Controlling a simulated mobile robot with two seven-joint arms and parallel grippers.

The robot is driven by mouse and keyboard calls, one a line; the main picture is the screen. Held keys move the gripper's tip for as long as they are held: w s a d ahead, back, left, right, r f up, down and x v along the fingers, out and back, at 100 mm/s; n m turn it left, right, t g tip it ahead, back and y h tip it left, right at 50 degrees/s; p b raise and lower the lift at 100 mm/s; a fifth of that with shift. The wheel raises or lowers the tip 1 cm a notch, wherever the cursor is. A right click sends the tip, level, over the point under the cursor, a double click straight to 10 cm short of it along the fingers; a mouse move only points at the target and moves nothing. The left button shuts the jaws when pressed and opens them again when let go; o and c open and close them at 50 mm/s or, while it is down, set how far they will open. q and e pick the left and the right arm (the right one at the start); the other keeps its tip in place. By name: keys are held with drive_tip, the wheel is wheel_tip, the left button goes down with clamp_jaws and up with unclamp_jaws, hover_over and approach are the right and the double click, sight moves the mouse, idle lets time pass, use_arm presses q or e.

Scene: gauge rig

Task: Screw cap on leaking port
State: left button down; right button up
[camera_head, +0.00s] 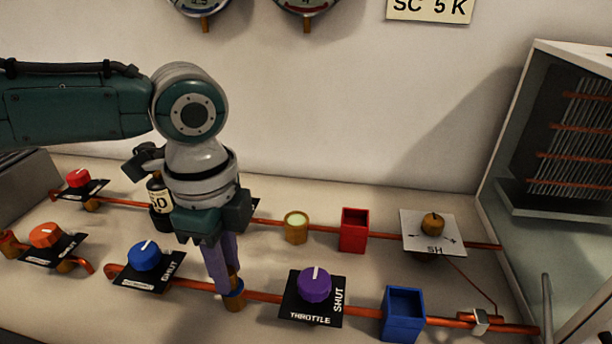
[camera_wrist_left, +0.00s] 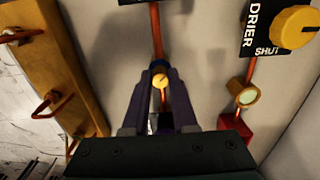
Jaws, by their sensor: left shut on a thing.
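My left gripper (camera_head: 226,278) reaches down over the lower copper pipe (camera_head: 262,295), with its fingers shut around a small brass cap (camera_head: 233,272). The cap also shows between the fingertips in the left wrist view (camera_wrist_left: 160,80). Just below it in the head view is a brass port with a blue band (camera_head: 235,293) on the pipe. The fingers partly hide the cap and port, so I cannot tell whether the two touch. My right gripper is not in view.
Along the pipes are a blue knob (camera_head: 145,256) to the left and the purple throttle knob (camera_head: 314,285) to the right.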

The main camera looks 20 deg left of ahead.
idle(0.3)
use_arm(q)
drive_tip(key=shift+m, duration=2.6)
drive_tip(key=shift+m, duration=0.4)
drive_tip(key=m, duration=0.4)
drive_tip(key=shift+m, duration=0.7)
drive_tip(key=m, duration=0.4)
